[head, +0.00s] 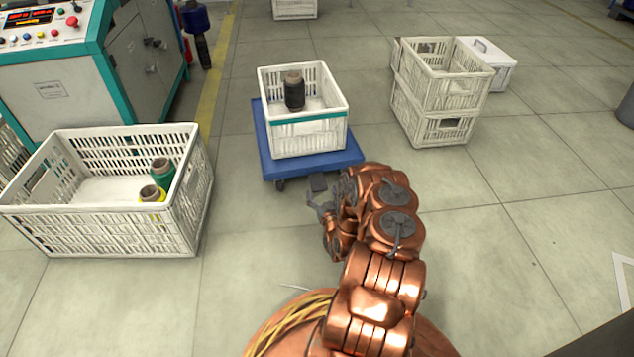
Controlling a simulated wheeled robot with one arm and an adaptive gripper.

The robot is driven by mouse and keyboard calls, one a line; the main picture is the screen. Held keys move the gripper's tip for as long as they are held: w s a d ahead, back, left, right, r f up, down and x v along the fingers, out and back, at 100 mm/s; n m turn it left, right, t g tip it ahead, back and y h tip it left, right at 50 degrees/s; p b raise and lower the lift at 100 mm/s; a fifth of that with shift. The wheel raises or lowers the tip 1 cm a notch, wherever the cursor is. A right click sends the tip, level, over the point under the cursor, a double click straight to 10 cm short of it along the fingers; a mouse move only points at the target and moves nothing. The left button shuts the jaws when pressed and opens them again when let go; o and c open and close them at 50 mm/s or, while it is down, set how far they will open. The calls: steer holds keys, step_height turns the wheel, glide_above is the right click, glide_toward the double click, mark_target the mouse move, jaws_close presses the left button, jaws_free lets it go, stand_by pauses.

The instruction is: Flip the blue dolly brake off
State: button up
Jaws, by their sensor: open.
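The blue dolly (316,169) stands on the floor in the middle of the head view. It carries a white crate (308,140) with a teal stripe and a black bobbin (294,92) inside. A small dark pedal (318,183), which looks like the brake, sticks out at the dolly's front edge. Its on or off position is too small to tell. My gripper (318,207) is open and empty, just in front of and below the pedal in the picture. I cannot tell whether it touches the pedal. My copper arm hides the floor to the right of the pedal.
A large white crate (115,225) with green and yellow bobbins stands at the left. A teal-edged control cabinet (60,93) is behind it. Stacked crates (437,115) and a white box (497,69) stand at the right. The floor right of my arm is clear.

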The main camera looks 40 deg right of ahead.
mark_target(317, 178)
steer(key=b+x, duration=0.2)
steer(key=x, duration=0.3)
steer(key=shift+w+d, duration=0.15)
steer(key=shift+w, duration=0.05)
steer(key=shift+w+d, duration=0.2)
steer(key=shift+w, duration=0.2)
steer(key=c, duration=1.5)
steer(key=shift+c, duration=0.2)
